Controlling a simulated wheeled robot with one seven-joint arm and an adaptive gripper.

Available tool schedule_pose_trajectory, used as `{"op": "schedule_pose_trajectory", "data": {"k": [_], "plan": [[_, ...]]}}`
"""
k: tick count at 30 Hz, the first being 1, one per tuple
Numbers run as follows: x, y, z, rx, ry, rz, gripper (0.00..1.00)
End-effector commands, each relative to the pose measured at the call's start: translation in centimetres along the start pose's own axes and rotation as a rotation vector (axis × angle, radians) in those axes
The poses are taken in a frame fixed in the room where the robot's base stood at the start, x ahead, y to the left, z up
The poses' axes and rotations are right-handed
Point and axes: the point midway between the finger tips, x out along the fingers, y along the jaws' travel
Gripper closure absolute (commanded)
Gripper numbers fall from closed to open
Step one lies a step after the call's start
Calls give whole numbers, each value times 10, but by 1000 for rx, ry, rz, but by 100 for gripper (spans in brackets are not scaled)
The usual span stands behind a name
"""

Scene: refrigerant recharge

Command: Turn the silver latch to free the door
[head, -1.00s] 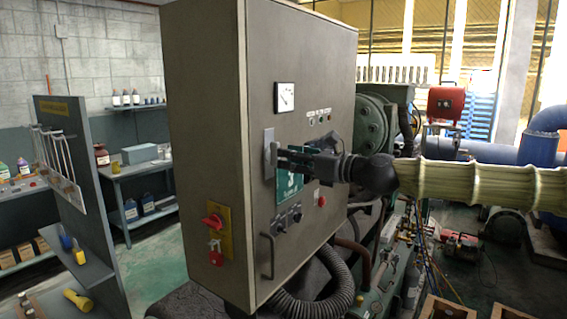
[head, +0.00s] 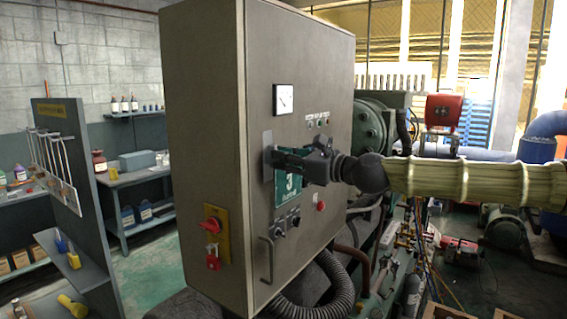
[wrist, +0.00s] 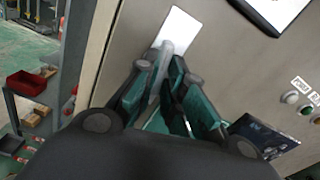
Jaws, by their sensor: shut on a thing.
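The silver latch (head: 266,143) is a pale metal plate with a handle near the left edge of the grey cabinet door (head: 318,85). In the wrist view, its bright plate (wrist: 180,27) shows beyond the fingers, and its grey handle (wrist: 164,56) runs down between them. My gripper (head: 279,157) is at the latch, with its dark fingers across the handle. In the wrist view, my gripper (wrist: 158,88) has teal-padded fingers shut on the handle, hiding its lower part. The door is flush with the cabinet.
A green sign (head: 289,187) sits just below my gripper. A dial gauge (head: 284,99), small knobs and a door pull (head: 266,260) are also on the front. A red switch (head: 212,225) is on the cabinet's side. Pipes and machinery stand to the right.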

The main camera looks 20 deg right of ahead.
Motion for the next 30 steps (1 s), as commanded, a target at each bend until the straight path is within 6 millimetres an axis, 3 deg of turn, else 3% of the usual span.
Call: {"op": "schedule_pose_trajectory", "data": {"k": [9, 22, 30], "plan": [[0, -2, 1, -170, -3, -4, 100], [0, -2, 2, -199, -3, -5, 100], [0, -2, 2, -344, -4, -6, 100]]}}
